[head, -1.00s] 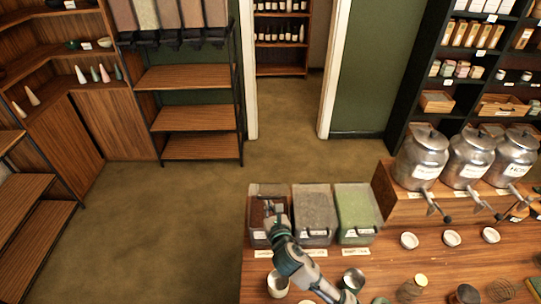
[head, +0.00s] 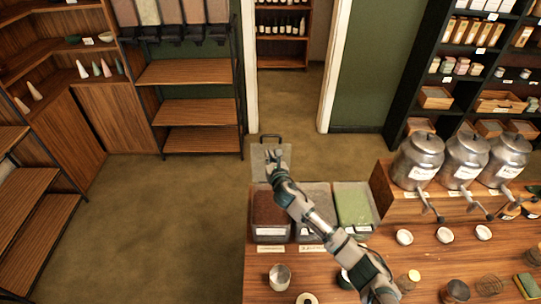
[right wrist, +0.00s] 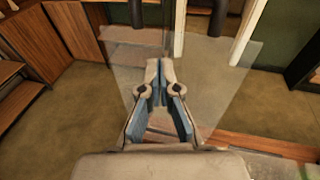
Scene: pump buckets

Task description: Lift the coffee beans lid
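The coffee beans bin (head: 270,230) is the left of three clear bins on the counter and stands open, with brown contents showing. Its clear lid (head: 258,165) is raised at the bin's back edge, with its dark handle (head: 270,138) at the top. My right gripper (head: 272,158) is in front of the raised lid, below the handle. In the right wrist view its fingertips (right wrist: 159,64) are together, with the see-through lid (right wrist: 235,75) spread around them. The handle is not between the fingers. Whether the fingertips touch the lid is unclear. My left gripper is not in view.
A grey-topped bin (head: 316,190) and a green bin (head: 354,205) stand to the right. Metal urns (head: 418,160) sit on a wooden riser further right. Cups and jars, including a metal cup (head: 279,278), stand at the front. Open floor lies behind the counter.

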